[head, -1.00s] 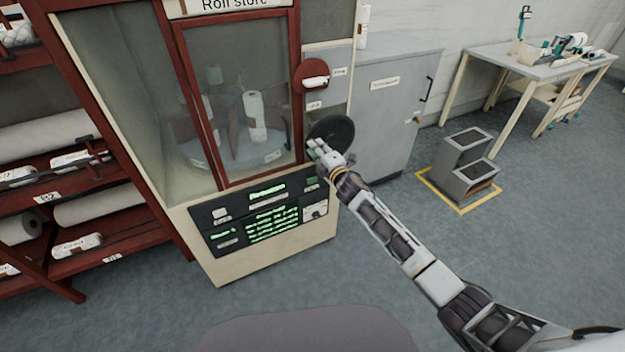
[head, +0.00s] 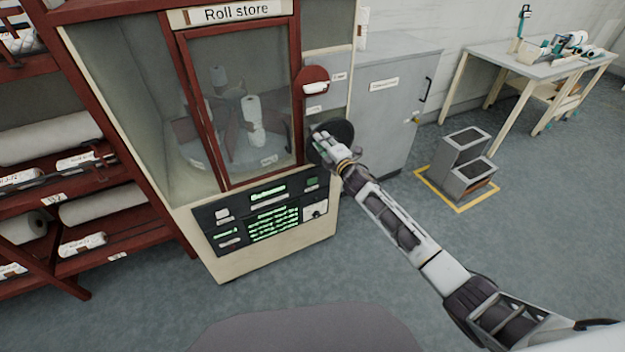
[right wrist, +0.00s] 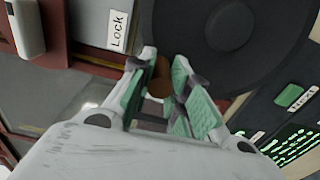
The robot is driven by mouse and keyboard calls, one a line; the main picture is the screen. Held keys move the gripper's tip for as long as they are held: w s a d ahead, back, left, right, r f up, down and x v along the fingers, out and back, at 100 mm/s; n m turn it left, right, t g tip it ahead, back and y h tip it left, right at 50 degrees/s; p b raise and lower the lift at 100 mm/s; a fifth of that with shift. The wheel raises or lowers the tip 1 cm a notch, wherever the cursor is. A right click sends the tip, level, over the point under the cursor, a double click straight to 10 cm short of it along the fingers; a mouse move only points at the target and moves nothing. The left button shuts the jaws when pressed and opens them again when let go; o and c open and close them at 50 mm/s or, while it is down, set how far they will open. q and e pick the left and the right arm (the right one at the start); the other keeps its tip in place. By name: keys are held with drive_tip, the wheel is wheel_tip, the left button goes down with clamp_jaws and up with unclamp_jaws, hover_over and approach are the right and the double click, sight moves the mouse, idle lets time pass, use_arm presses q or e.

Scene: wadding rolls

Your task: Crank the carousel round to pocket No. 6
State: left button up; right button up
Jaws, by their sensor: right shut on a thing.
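The roll store (head: 265,250) is a cream and dark red cabinet with a glazed front. Behind the glass the carousel (head: 200,158) shows red vanes and white rolls (head: 252,122); its pocket labels are too small to read. The black crank disc (head: 343,132) is on the cabinet's right side. My right gripper (head: 322,143) is at the disc's left part. In the right wrist view its green-padded fingers are shut on the brown crank knob (right wrist: 160,80), in front of the disc (right wrist: 232,28). My left gripper is out of view.
A control panel (head: 232,243) with green lit text is below the glass. A label "Lock" (right wrist: 118,30) and a "Next" button label (right wrist: 302,98) are near the crank. A grey cabinet (head: 385,110) stands behind my right arm; grey steps (head: 465,165) stand further right.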

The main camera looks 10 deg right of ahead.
drive_tip(key=shift+d+r, duration=0.1)
idle(0.3)
drive_tip(key=shift+w+d+r+p, duration=0.35)
drive_tip(key=shift+d+r+p, duration=0.25)
drive_tip(key=shift+d, duration=0.2)
drive_tip(key=shift+w+d+r+p, duration=0.3)
drive_tip(key=shift+d+r+p, duration=0.25)
drive_tip(key=shift+d, duration=0.25)
drive_tip(key=shift+w+d, duration=0.1)
drive_tip(key=shift+d, duration=0.2)
drive_tip(key=shift+w+d+r, duration=0.1)
drive_tip(key=shift+w+d, duration=0.2)
drive_tip(key=shift+d, duration=0.55)
drive_tip(key=shift+w+d, duration=0.25)
drive_tip(key=shift+d, duration=0.4)
drive_tip(key=shift+w+d, duration=0.25)
drive_tip(key=shift+d, duration=0.4)
